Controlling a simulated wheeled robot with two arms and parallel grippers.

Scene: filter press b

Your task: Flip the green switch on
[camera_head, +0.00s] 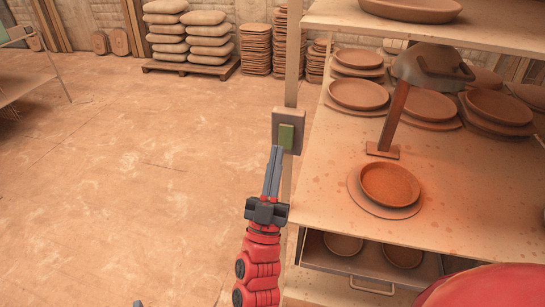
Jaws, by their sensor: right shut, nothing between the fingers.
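I cannot tell which way the switch is set. My left gripper is not clearly visible; only a small dark tip shows at the bottom edge.
A shelf unit (325,210) with clay dishes (390,184) and a dark lamp (430,66) stands at the right. Its drawer (330,265) is partly open, holding dishes. Stacked sacks (209,35) stand on a pallet behind. The floor at left (110,180) is clear.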

